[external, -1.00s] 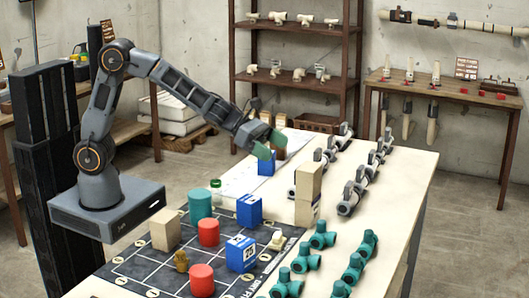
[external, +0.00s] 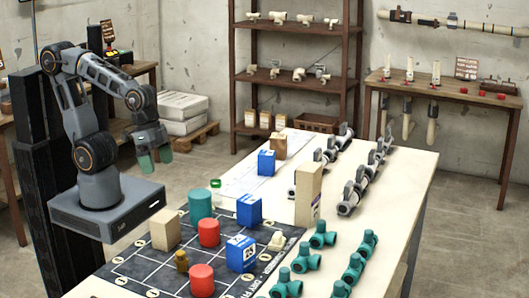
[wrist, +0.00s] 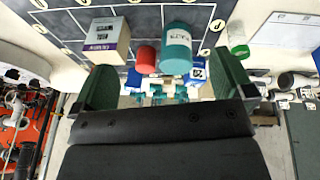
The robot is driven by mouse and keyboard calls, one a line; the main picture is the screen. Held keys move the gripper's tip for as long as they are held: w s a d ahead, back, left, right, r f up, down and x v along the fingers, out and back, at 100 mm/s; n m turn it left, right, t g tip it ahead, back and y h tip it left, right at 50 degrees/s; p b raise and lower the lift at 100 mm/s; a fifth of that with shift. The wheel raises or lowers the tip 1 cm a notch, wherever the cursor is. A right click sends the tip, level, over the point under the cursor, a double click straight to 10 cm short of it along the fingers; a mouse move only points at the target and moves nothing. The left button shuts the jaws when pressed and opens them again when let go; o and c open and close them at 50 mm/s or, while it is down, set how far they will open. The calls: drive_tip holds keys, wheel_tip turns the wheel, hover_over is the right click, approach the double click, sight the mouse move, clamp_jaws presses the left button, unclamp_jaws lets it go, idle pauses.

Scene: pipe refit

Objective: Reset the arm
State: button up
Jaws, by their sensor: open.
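My gripper (external: 155,160) hangs folded back close to my base, to the left of the table, fingers pointing down. It holds nothing. In the wrist view its green fingers (wrist: 165,88) stand wide apart, with no object between them at close range. The blue box (external: 266,162) and the brown box (external: 278,146) stand upright on the pale sheet at the back of the table, well apart from my gripper.
The dark grid mat (external: 130,270) carries a teal cylinder (external: 201,204), red cylinders (external: 209,233), blue boxes (external: 249,210) and a tan box (external: 166,229). A tall tan box (external: 308,194), grey valves (external: 349,202) and teal fittings (external: 322,235) fill the right side.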

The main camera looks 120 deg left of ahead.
drive_tip(key=shift+s+a+f+m+y, duration=0.15)
drive_tip(key=shift+s+a+m+y, duration=0.45)
drive_tip(key=shift+s+m, duration=0.15)
